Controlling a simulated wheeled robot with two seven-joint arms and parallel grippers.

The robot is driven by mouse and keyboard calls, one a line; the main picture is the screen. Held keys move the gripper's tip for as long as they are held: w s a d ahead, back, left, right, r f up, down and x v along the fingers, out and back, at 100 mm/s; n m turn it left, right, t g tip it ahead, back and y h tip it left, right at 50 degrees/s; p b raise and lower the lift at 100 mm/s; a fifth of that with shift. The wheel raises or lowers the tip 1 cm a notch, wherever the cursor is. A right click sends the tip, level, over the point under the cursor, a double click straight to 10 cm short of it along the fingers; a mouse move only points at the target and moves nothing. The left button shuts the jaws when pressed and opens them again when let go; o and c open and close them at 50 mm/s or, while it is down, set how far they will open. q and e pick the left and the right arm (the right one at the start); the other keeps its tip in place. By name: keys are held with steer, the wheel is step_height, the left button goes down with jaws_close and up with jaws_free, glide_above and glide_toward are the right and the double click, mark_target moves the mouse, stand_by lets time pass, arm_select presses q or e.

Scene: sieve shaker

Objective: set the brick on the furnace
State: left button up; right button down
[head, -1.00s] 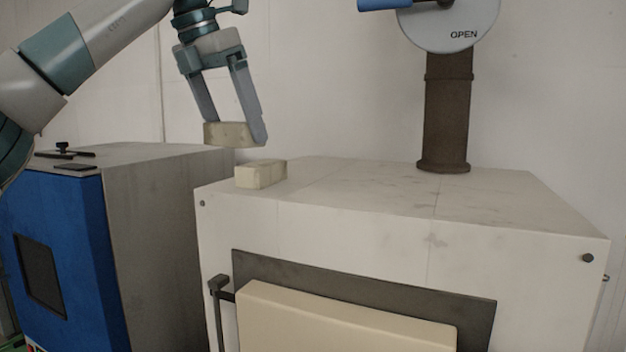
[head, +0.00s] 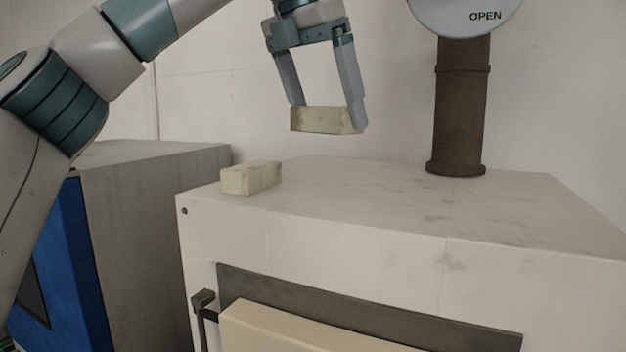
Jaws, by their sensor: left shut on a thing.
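My left gripper (head: 328,112) is shut on a pale brick (head: 322,121) and holds it level in the air above the back left part of the furnace top. Clear space shows between this brick and the top. The furnace (head: 400,210) is a large off-white block with a cream door (head: 290,332) in its front. A second pale brick (head: 251,178) lies on the furnace top near its left edge, below and to the left of the held brick. My right gripper is not in view.
A brown flue pipe (head: 459,110) with a round plate (head: 465,12) marked OPEN rises at the back of the furnace. A blue and grey cabinet (head: 150,230) stands to the left. The middle and right of the furnace top are clear.

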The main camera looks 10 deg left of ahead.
arm_select(q)
steer(key=shift+w+f, duration=0.1)
steer(key=shift+f, duration=0.3)
steer(key=f+p, duration=0.1)
steer(key=f, duration=0.3)
steer(key=shift+a, duration=0.2)
steer(key=shift+f, duration=0.5)
steer(key=shift+d, duration=0.15)
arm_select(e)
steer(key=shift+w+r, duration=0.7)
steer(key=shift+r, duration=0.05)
arm_select(q)
steer(key=shift+f+p, duration=0.95)
steer(key=shift+f, duration=1)
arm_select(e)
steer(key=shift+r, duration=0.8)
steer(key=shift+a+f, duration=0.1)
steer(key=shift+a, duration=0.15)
